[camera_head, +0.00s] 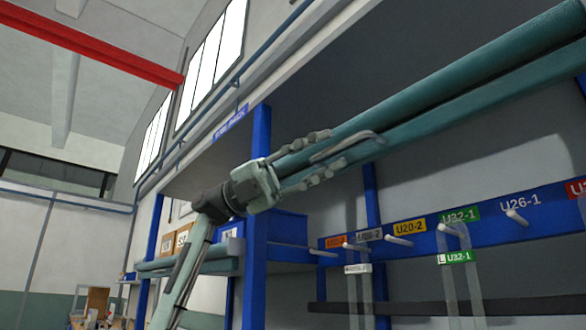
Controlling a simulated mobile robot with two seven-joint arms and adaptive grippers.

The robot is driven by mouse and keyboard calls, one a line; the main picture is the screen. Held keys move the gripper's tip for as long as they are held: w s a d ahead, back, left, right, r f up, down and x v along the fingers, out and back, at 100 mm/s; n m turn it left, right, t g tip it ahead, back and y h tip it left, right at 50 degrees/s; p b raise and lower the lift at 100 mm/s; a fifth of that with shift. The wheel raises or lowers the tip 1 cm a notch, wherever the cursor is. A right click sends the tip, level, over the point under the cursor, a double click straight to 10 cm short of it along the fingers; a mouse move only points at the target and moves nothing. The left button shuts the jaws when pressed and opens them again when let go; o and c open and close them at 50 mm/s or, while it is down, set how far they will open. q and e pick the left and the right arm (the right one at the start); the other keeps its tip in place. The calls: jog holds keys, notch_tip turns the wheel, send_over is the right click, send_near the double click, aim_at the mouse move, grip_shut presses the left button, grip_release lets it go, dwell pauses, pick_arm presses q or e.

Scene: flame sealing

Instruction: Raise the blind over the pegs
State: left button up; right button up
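Two long teal rolls, which look like the blind (440,105), run from the upper right toward the middle above the pegs. A thin grey curved handle (362,138) shows at the lower roll. My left gripper (335,151) reaches up from the lower left, its two fingers spread apart near the rolls' left end. The handle's near end lies between the fingers; I see no clear contact. Several white pegs (517,217) stick out from a blue rail (482,233) at the lower right. My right gripper is out of view.
A blue post (260,135) stands just behind my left gripper. More teal rolls (160,266) and boxes lie on a shelf at the left. Clear looped strips (474,290) hang from some pegs. A red beam (90,45) crosses the upper left.

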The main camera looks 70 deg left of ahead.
pick_arm(q)
jog(key=v, duration=0.9)
dwell(0.3)
